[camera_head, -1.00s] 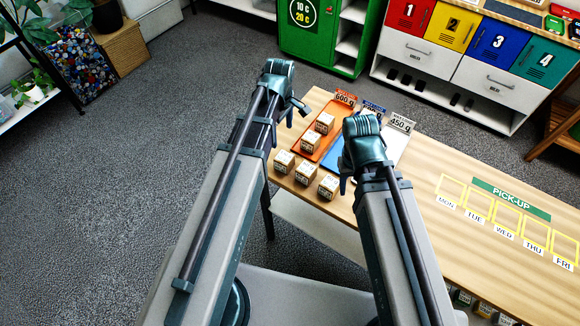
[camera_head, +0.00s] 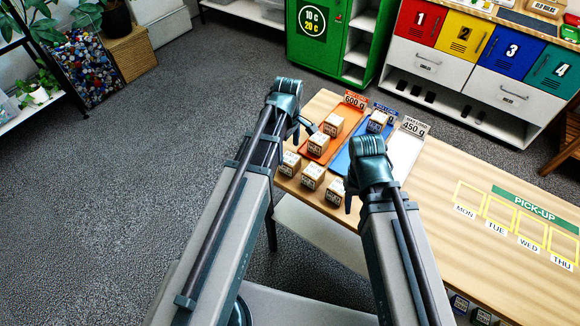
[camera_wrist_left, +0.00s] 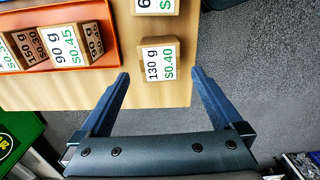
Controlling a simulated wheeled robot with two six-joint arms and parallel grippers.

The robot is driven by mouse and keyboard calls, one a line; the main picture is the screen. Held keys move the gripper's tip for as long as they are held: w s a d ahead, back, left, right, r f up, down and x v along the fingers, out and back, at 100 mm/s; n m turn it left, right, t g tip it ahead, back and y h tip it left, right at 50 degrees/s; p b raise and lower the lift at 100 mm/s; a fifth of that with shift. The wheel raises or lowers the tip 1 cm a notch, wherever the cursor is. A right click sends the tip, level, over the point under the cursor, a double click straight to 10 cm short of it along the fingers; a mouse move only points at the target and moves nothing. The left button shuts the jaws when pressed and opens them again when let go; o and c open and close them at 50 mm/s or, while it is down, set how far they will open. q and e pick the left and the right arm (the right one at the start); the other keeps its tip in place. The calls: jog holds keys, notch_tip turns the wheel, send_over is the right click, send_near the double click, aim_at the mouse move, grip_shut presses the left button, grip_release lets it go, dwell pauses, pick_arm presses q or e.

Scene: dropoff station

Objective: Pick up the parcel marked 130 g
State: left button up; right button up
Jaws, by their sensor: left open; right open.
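The parcel marked 130 g (camera_wrist_left: 159,62) is a small brown box with a white and green label, on the table near its corner in the left wrist view. It looks like the leftmost box (camera_head: 289,163) of the front row in the head view, where its label is too small to read. My left gripper (camera_wrist_left: 159,74) is open, its two fingers on either side of the near end of the parcel in the picture; I cannot tell the height between them. My right gripper (camera_head: 352,188) is open and empty over the table, right of the row of boxes.
Two more boxes (camera_head: 313,176) stand in the same row; one (camera_wrist_left: 155,5) shows beside the parcel. An orange tray (camera_wrist_left: 105,58) with boxes lies close by. Blue (camera_head: 345,160) and white (camera_head: 402,160) trays are farther right. The table (camera_head: 440,215) is clear toward the pick-up sign.

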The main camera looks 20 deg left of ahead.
aim_at(290, 158)
pick_arm(q)
jog(key=shift+s+d+f+b, duration=0.1)
jog(key=shift+d+f+b, duration=0.05)
jog(key=shift+f+b, duration=1.2)
jog(key=shift+s+d+f+b, duration=0.1)
jog(key=shift+d+f+b, duration=0.05)
jog(key=shift+f+b, duration=1.15)
pick_arm(e)
jog(key=shift+f, duration=2.65)
pick_arm(q)
jog(key=shift+r, duration=0.1)
pick_arm(e)
jog(key=shift+r, duration=0.1)
pick_arm(q)
jog(key=shift+c, duration=0.2)
jog(key=c, duration=1.4)
